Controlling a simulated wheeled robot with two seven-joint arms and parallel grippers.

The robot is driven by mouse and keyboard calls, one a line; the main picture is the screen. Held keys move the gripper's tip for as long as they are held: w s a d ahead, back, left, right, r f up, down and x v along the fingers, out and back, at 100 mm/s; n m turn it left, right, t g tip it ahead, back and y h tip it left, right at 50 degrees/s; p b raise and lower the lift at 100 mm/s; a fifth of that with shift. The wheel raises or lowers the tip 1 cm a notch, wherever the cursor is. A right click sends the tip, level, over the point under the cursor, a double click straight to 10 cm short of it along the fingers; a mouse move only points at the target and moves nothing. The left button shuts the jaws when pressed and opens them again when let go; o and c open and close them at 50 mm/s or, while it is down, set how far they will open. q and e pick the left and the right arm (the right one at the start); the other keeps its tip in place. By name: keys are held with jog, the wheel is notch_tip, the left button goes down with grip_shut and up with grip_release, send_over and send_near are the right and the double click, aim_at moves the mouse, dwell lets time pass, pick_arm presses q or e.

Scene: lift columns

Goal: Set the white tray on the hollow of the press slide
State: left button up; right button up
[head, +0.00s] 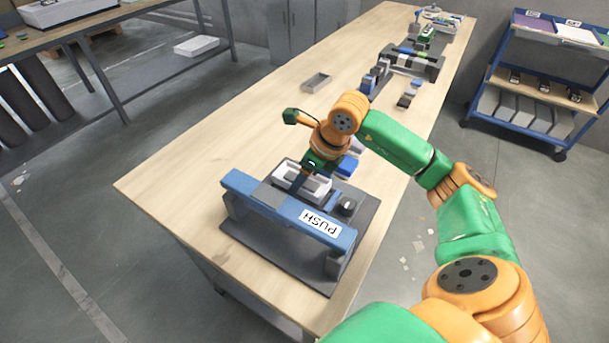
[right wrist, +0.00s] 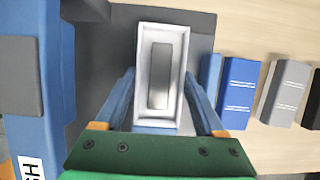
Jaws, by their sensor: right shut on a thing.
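The white tray (head: 316,185) is a small rectangular box with raised rims, seen behind the press's blue crossbar in the head view. In the right wrist view the white tray (right wrist: 148,40) shows a grey, metallic-looking rectangle inside it. My right gripper (head: 303,178) is shut on the tray, with a blue finger along each long side in the right wrist view (right wrist: 160,95). The press (head: 275,249) has a dark grey base and a blue bar marked PUSH. The tray is over the dark plate; I cannot tell whether it touches. The slide's hollow is not clearly visible. My left gripper is out of view.
Blue (right wrist: 238,95) and grey (right wrist: 284,92) blocks stand on the table right of the tray. The blue PUSH bar (head: 262,201) stands close on the near side. An empty grey tray (head: 316,83) lies farther back. The table's left part is clear.

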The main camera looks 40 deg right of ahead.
jog(key=shift+f, duration=0.15)
jog(key=shift+s+f+b, duration=0.1)
jog(key=shift+f+b, duration=0.15)
jog(key=shift+b, duration=0.25)
jog(key=shift+f, duration=0.2)
dwell(0.5)
jog(key=o, duration=1.4)
jog(key=shift+s, duration=0.1)
jog(key=shift+c, duration=0.2)
notch_tip(320, 180, up, 7)
jog(key=p, duration=0.5)
jog(key=shift+r, duration=0.1)
